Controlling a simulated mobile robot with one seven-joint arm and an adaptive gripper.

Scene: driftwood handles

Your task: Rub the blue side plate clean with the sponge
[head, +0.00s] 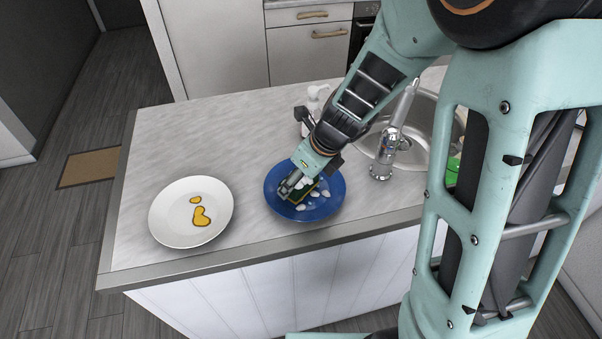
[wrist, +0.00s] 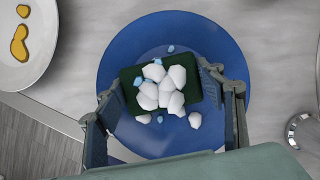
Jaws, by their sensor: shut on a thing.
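The blue side plate (head: 334,192) lies on the counter near its front edge; it fills the middle of the wrist view (wrist: 233,55). My gripper (head: 297,187) is over the plate and shut on the sponge, with a finger at each side of it in the wrist view (wrist: 167,100). The sponge (wrist: 126,77) is dark green on the face I see in the wrist view, and a piece of it shows in the head view (head: 323,193). White foam lumps and small light-blue bits cover the sponge's middle. A few white lumps lie on the plate. The plate's surface under the sponge is hidden.
A white plate (head: 168,221) with yellow stains stands to the left. A chrome tap (head: 386,150) and a steel sink (head: 426,125) are at the right, with something green (head: 453,170) by the sink. A white object stands behind my gripper.

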